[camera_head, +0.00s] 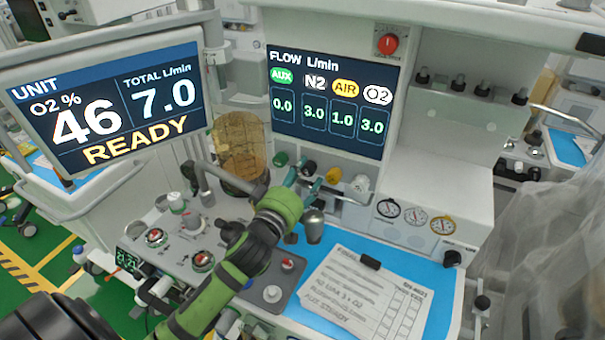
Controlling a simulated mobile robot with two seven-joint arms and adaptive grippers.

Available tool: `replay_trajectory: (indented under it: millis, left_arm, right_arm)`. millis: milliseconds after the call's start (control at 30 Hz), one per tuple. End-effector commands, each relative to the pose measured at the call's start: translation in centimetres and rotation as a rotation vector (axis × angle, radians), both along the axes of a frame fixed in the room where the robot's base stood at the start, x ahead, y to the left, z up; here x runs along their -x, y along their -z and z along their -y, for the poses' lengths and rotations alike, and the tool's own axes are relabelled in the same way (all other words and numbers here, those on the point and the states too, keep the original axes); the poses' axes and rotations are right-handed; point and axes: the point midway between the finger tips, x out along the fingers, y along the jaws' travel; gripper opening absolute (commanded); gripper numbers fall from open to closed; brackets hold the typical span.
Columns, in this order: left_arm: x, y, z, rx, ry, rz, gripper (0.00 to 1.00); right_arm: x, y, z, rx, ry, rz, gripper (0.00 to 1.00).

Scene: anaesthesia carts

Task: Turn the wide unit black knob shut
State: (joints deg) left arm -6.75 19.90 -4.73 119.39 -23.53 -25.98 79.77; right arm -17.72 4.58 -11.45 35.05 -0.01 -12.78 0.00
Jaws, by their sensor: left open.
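The wide unit's black knob (309,168) sits in the row under the flow screen (332,104), between a green knob (281,159) and a yellow knob (333,175). A white knob (360,184) is at the row's right end. The screen reads AUX 0.0, N2 3.0, AIR 1.0, O2 3.0. My left gripper (305,181) is open, with its teal fingertips just below and to either side of the black knob. I cannot tell whether they touch it. My right gripper is not in view.
A left screen (108,104) reads O2 46%, total 7.0 and READY. A clipboard sheet (363,293) lies on the blue worktop (438,306). An amber canister (239,144) stands left of the knobs. Gauges (415,217) and another black knob (452,258) are at the right.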

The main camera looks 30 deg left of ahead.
Motion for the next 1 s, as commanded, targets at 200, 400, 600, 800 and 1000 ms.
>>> replay_trajectory:
  millis: [200, 400, 600, 800, 1000]
  left_arm:
    - [-0.1, 0.1, 0.0, 0.000, 0.000, 0.000, 0.55]
    - [-0.1, 0.0, 0.0, 0.000, -0.001, -0.001, 0.00]
    - [-0.1, 0.0, 0.0, -0.003, -0.001, -0.001, 0.00]
    - [-0.1, 0.0, 0.0, -0.042, -0.002, -0.004, 0.00]
    - [-0.1, -0.2, -0.1, -0.152, -0.003, -0.008, 0.00]
  right_arm:
    - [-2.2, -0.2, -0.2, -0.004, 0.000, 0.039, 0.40]
    - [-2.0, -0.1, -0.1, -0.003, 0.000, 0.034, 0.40]
    - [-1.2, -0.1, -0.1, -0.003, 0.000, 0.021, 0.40]
    - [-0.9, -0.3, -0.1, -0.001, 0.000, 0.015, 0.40]
    - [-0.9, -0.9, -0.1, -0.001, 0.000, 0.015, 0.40]
